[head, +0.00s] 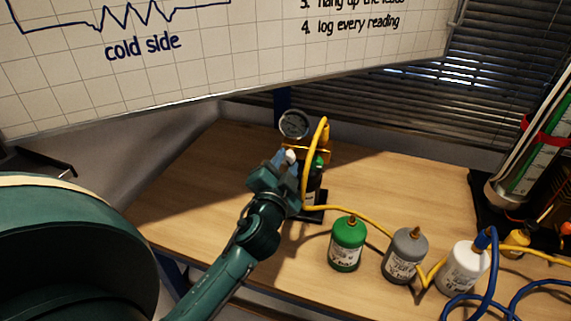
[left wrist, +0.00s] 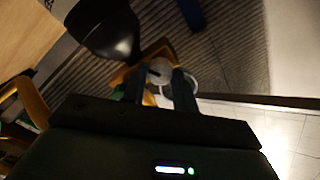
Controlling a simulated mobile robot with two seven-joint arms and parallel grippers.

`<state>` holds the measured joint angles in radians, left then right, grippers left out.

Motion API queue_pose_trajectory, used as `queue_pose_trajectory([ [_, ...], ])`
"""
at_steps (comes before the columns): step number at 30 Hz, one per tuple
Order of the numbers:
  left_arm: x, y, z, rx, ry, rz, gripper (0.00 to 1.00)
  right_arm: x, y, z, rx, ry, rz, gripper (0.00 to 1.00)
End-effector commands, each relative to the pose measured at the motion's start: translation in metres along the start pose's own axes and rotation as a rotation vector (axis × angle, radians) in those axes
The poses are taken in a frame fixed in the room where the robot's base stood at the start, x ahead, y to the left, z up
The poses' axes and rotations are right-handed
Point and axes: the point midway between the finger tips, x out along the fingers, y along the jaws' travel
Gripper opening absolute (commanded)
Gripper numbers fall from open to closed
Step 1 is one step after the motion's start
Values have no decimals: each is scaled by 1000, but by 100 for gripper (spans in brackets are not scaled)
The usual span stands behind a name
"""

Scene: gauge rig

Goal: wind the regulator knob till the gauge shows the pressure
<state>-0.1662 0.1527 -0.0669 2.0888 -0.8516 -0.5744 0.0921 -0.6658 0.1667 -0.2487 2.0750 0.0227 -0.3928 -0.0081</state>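That picture is dim. A dark bottle-like shape hangs over its top left. My right gripper is not in view.
A yellow hose (head: 319,145) loops right beside my left gripper and runs right. Green (head: 347,245), grey (head: 405,257) and white (head: 463,268) canisters stand at the front right. A whiteboard (head: 220,60) hangs above. The table's left part is clear.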

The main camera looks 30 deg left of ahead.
Motion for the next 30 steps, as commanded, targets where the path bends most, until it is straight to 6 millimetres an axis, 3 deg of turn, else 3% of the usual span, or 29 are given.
queue_pose_trajectory([
  [8, 0, 0, 0, -1, 0, 0, 50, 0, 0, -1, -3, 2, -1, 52],
  [17, -4, 1, 0, -2, 0, 1, 50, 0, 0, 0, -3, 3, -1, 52],
  [23, -33, 3, 2, -4, -2, 3, 50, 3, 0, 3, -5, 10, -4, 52],
  [30, -89, 3, 3, -4, -3, 2, 50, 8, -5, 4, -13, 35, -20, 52],
])
